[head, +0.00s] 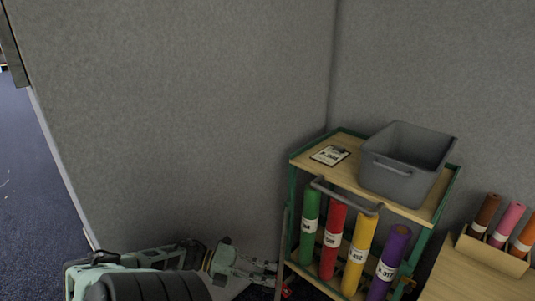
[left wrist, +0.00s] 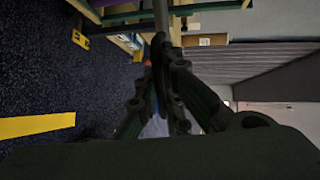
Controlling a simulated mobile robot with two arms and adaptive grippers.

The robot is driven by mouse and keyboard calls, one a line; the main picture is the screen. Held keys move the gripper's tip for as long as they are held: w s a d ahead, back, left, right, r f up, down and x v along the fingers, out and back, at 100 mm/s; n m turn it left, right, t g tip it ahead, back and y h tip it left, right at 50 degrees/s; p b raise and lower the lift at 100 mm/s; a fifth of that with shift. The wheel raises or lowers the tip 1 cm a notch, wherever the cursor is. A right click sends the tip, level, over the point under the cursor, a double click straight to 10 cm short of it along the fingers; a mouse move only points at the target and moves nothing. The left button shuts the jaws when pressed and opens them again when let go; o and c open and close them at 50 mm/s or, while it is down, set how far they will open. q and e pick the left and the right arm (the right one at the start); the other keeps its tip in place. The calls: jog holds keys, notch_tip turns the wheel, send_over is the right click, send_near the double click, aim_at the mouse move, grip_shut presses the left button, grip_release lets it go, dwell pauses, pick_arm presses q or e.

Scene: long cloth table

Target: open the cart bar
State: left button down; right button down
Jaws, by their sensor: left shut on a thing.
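The cart (head: 432,214) has a green frame and wooden shelves, and stands at the right of the head view. A curved grey rail (head: 345,197) runs across its upper front. A thin grey upright bar (head: 282,238) shows at the cart's left front corner. My left gripper (head: 270,273) is low beside that corner, its fingers at the bar. In the left wrist view, the gripper (left wrist: 163,68) is shut on a dark grey bar (left wrist: 160,22) that runs between its fingers. The bar's lower end is hidden in the head view. My right gripper is not in view.
Green, red, yellow and purple rolls (head: 333,240) stand in the cart. A grey bin (head: 405,165) and a clipboard (head: 330,155) lie on top. A wooden table (head: 470,280) with a roll holder is at the right. Grey partition walls (head: 180,120) close in behind.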

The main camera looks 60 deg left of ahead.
pick_arm(q)
jog(key=shift+w+a+r, duration=0.2)
jog(key=shift+w+a, duration=0.1)
jog(key=c, duration=1.9)
grip_release()
jog(key=shift+f, duration=0.1)
jog(key=shift+d, duration=0.1)
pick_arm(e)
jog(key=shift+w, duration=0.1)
